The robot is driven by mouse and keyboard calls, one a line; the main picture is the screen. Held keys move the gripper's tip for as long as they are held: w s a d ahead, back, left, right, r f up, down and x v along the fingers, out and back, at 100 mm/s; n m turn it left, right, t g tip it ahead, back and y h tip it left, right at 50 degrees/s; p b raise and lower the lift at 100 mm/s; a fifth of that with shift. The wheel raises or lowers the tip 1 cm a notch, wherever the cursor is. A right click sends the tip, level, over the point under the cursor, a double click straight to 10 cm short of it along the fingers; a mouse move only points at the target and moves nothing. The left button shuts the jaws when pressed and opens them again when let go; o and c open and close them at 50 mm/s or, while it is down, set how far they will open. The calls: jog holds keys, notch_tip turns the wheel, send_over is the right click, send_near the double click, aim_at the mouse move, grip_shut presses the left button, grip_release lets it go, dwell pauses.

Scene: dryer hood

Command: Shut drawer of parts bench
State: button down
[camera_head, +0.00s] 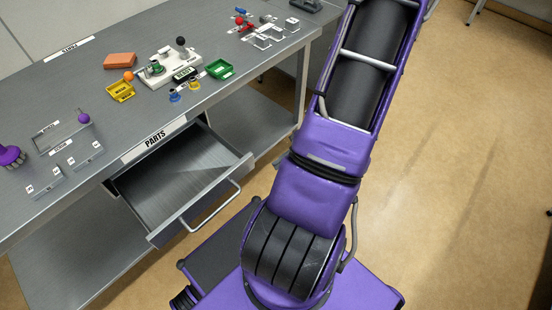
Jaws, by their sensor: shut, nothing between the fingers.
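The parts bench (225,40) is a grey metal bench with a PARTS label (156,140) on its front edge. Its drawer (185,178) is pulled out below the label, and the inside looks empty. The drawer front carries a pale bar handle (214,210) facing the lower right. My purple arm rises from my base to the right of the drawer and leaves the picture at the top.
On the bench top are an orange block (120,60), a yellow bin (120,91), a green bin (219,69) and a white fixture (168,65). A purple ball (84,117) is at left. My base is close below the drawer. Open floor (460,160) lies right.

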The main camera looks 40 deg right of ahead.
jog(key=b, duration=0.3)
send_near(246, 172)
notch_tip(246, 172, down, 4)
jog(key=s+a, duration=0.2)
jog(key=w, duration=0.4)
jog(key=shift+r+p, duration=0.15)
jog(key=shift+p, duration=0.25)
jog(key=shift+w, duration=0.1)
